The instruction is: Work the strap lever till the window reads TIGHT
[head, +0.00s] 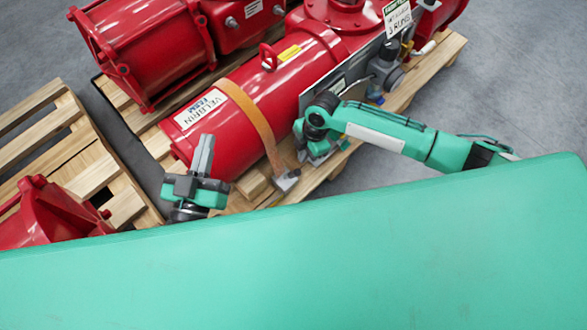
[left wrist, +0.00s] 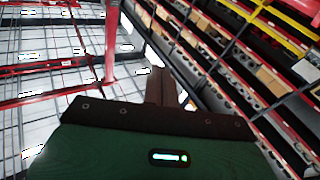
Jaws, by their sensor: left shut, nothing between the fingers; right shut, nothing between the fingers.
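An orange strap (head: 247,108) runs over the red actuator cylinder (head: 285,75). A small grey fitting (head: 287,180) sits at the strap's lower end near the pallet edge. I cannot make out a lever or a window reading on it. My left gripper (head: 204,140) is shut and empty, pointing up in front of the cylinder's left end, left of the strap. Its shut fingers also show in the left wrist view (left wrist: 156,84). My right gripper (head: 318,152) is right of the fitting, beside the cylinder; its fingertips are hard to make out.
The actuator lies on a wooden pallet (head: 400,100). Another red actuator (head: 150,45) is behind at upper left. A red part (head: 45,215) rests on a pallet at left. A sign (head: 397,17) stands at the top. Shelving (left wrist: 240,60) fills the left wrist view's right side.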

